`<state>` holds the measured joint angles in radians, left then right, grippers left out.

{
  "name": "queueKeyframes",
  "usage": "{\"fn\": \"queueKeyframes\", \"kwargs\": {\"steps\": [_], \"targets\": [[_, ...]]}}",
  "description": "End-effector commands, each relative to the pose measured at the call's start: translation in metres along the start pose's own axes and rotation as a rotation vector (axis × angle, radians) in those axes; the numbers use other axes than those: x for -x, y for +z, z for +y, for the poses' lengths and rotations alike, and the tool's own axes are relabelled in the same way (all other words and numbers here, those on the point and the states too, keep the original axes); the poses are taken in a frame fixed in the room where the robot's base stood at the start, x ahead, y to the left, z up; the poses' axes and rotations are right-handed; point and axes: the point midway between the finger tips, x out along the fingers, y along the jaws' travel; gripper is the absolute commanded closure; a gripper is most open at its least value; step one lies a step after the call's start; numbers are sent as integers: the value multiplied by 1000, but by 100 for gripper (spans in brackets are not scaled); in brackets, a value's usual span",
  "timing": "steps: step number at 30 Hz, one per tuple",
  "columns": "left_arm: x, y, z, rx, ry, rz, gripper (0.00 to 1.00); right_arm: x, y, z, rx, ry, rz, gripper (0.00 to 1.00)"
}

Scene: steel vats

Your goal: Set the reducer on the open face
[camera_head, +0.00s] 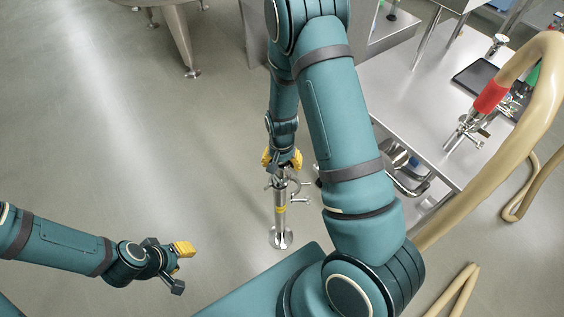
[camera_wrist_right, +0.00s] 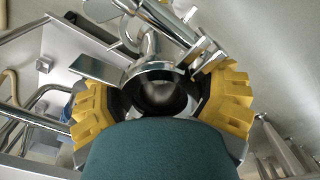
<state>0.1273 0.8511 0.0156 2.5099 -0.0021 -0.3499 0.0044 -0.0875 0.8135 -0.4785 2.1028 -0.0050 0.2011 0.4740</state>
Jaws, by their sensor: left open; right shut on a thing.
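My right gripper (camera_head: 282,159) is shut on a round, shiny steel piece, which I take to be the reducer. In the right wrist view the reducer (camera_wrist_right: 160,78) sits between the yellow fingers, with a dark round hollow facing the camera. An open clamp (camera_head: 297,190) hangs at the post's upper part. The open face is hidden; I cannot tell whether the reducer touches it. My left gripper (camera_head: 181,268) is open and empty, low at left.
A steel table (camera_head: 400,95) stands at right with a black tray (camera_head: 482,80) on it. The floor at left is clear. A vat leg (camera_head: 183,45) stands at the back.

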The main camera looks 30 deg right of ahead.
Motion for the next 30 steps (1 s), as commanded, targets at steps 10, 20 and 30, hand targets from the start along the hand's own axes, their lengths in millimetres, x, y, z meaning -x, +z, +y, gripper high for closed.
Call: {"fn": "queueKeyframes", "kwargs": {"steps": [10, 20, 30], "targets": [[-19, -2, -7, -1, -1, 9, 61, -25, -1, -1, 0, -1, 1, 74], [-29, -4, -11, -2, -1, 15, 61, -39, -5, -5, 0, -1, 2, 74], [-29, -4, -11, -2, -1, 16, 61, -39, -6, -6, 0, -1, 1, 74]]}}
